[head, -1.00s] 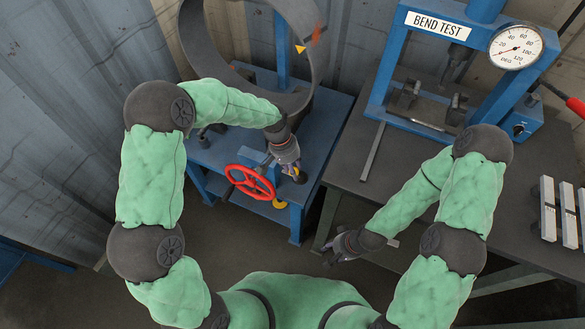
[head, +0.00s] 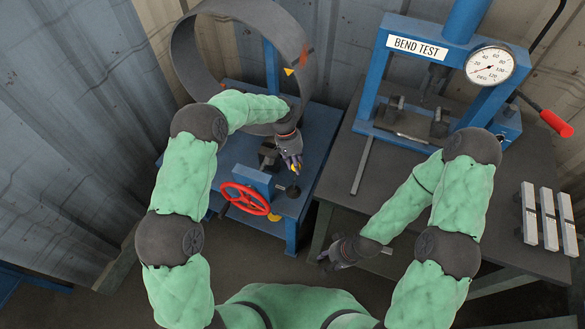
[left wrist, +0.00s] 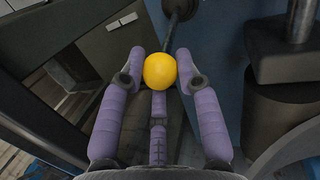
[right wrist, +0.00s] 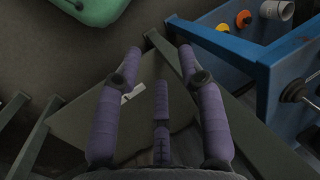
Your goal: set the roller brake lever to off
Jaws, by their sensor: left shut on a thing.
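The lever's yellow ball knob (left wrist: 160,71) is between the purple fingers of my left gripper (left wrist: 160,82) in the left wrist view. A dark rod runs from the knob to a dark round part (left wrist: 180,8) at the top. In the head view my left gripper (head: 295,165) is over the blue bench, shut on the knob, which is mostly hidden by the fingers. A dark round part (head: 293,191) shows just below it. The off marking is not readable. My right gripper (head: 326,262) is open and empty, low by the dark table; its spread fingers show in the right wrist view (right wrist: 160,75).
The blue bench (head: 318,150) carries a red handwheel (head: 246,198) and a large grey pipe ring (head: 183,50) behind my left arm. Right of it, the dark table (head: 345,195) holds the blue bend test press (head: 378,80) and several grey bars (head: 530,215).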

